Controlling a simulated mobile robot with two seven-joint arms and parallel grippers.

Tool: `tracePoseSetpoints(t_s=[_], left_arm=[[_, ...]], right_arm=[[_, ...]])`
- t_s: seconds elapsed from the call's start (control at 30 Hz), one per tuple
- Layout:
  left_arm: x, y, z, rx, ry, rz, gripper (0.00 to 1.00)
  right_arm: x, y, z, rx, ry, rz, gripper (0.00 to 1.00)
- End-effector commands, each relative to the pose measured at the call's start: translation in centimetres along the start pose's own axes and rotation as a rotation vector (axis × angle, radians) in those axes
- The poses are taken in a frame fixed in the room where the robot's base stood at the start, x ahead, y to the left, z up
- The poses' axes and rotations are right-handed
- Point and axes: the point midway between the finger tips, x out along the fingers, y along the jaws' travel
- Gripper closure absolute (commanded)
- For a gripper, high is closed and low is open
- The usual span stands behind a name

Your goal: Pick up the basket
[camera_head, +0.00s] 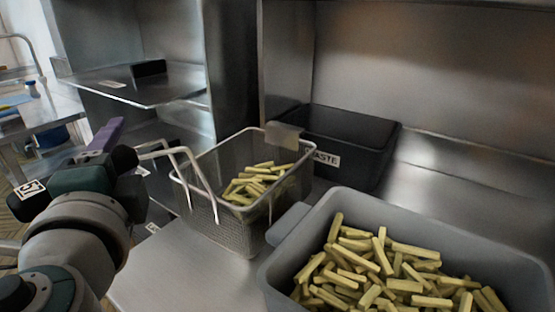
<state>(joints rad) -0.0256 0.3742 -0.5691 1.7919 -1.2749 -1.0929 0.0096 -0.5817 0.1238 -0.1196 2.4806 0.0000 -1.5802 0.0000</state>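The wire-mesh basket (222,226) with pale fries in it sits upright on the steel counter, in the middle of the view. Its light metal handle (190,160) reaches out to the left. My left gripper (118,150) is at the left, at the outer end of this handle. Its dark and purple parts overlap, so I cannot tell whether the fingers are closed on the handle or only beside it. My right gripper is not in view.
A large grey tub (290,245) of fries stands close to the basket at the lower right. A black bin labelled waste (345,140) stands behind the basket. A steel shelf (150,88) juts out at the upper left. Bare counter (175,270) shows in front of the basket.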

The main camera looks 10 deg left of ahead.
Motion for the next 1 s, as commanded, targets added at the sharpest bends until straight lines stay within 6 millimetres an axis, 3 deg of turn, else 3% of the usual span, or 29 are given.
tracePoseSetpoints(t_s=[0.03, 0.5, 1.0], left_arm=[[-0.02, 0.0, -0.01, 0.0, 0.0, 0.0, 0.5], [-0.05, 0.03, -0.02, 0.0, 0.0, 0.001, 1.0], [-0.06, 0.05, -0.02, 0.0, 0.0, 0.002, 1.0]], right_arm=[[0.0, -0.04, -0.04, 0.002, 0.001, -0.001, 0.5], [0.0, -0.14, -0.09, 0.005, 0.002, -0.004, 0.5], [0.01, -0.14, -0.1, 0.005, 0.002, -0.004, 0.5]])
